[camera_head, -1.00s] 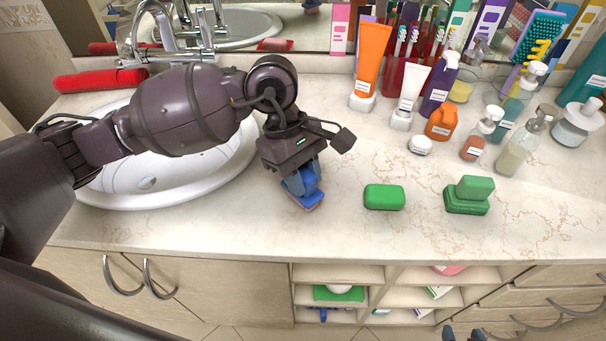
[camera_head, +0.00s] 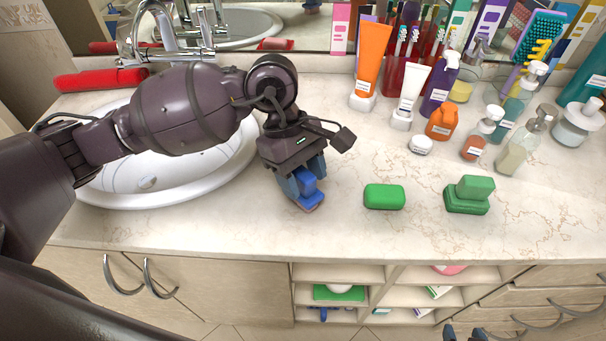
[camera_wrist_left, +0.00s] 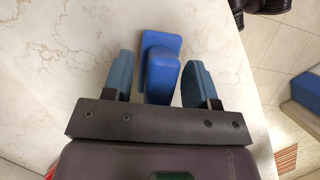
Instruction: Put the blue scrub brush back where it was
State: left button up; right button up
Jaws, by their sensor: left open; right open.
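The blue scrub brush (camera_head: 308,189) stands on the counter right of the sink, near the front edge. In the left wrist view the brush (camera_wrist_left: 161,70) sits between the two spread fingers, with a gap on each side. My left gripper (camera_head: 302,184) is open around it from above; it also shows in the left wrist view (camera_wrist_left: 160,80). My right gripper (camera_head: 463,333) shows only its fingertips at the bottom edge of the head view, apart and empty, in front of the cabinet.
Tubes and bottles crowd the back right. The white sink (camera_head: 150,200) is to the left. Open shelves (camera_head: 340,273) are below the counter.

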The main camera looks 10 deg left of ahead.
pick_arm(q)
jog(key=v, duration=1.2)
jog(key=shift+s, duration=0.1)
